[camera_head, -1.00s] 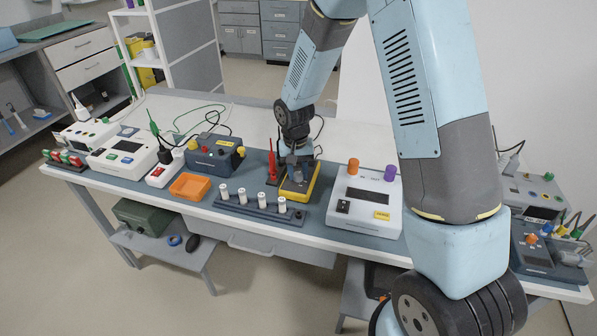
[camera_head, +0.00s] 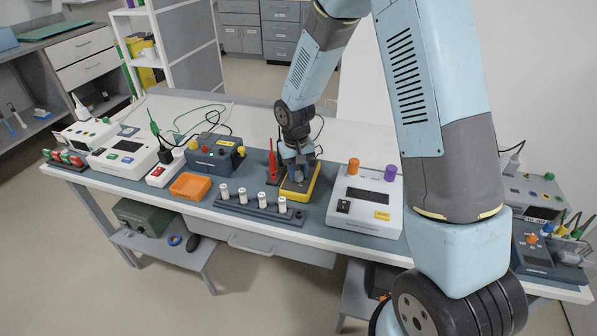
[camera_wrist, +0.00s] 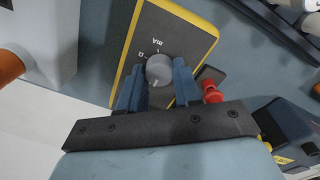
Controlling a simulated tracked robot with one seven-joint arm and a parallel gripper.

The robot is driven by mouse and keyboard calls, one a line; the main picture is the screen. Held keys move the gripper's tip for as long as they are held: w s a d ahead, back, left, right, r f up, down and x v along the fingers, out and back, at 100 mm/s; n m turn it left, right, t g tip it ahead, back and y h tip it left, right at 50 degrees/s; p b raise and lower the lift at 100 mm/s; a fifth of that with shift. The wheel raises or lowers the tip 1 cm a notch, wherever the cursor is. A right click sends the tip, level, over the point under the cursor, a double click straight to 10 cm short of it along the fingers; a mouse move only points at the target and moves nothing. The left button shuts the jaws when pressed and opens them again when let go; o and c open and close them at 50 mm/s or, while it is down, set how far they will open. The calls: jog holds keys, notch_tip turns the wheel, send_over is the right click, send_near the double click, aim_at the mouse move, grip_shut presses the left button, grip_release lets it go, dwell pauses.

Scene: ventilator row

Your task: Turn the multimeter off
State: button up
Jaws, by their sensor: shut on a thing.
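The multimeter (camera_head: 313,182) is a yellow-edged box with a dark grey face, lying on the bench mat. In the wrist view the multimeter (camera_wrist: 185,42) shows a round grey knob (camera_wrist: 159,70) with a pale mark on its lower part. White markings, including "mA", stand around the far side of the knob. My gripper (camera_wrist: 157,88) has one blue finger on each side of the knob and is shut on it. In the head view my gripper (camera_head: 297,173) is over the multimeter and hides most of its face.
A red probe (camera_head: 272,163) stands just left of the multimeter. A rack of white cylinders (camera_head: 258,208) is in front to the left. A white device with orange and purple knobs (camera_head: 364,207) is close on the right. An orange tray (camera_head: 190,186) lies further left.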

aim_at(296, 174)
jog(key=o, duration=1)
jog(key=shift+o, duration=0.2)
jog(key=shift+r, duration=0.1)
notch_tip(296, 174, up, 14)
jog(key=shift+a+f, duration=0.25)
jog(key=shift+a, duration=0.05)
jog(key=s+d+r+m+t, duration=0.1)
jog(key=s+d+r, duration=0.45)
jog(key=r, duration=0.25)
jog(key=s+d+r+m+t, duration=0.1)
jog(key=s+d+r+t, duration=0.1)
jog(key=s+d+r, duration=0.4)
jog(key=s+d+r+t, duration=0.1)
jog(key=s+d+r, duration=0.2)
jog(key=s, duration=0.4)
jog(key=s+d+r+m+t, duration=0.1)
jog(key=s+d+r, duration=0.2)
jog(key=s+d, duration=0.2)
jog(key=shift+s+y, duration=0.3)
jog(key=shift+s, duration=0.75)
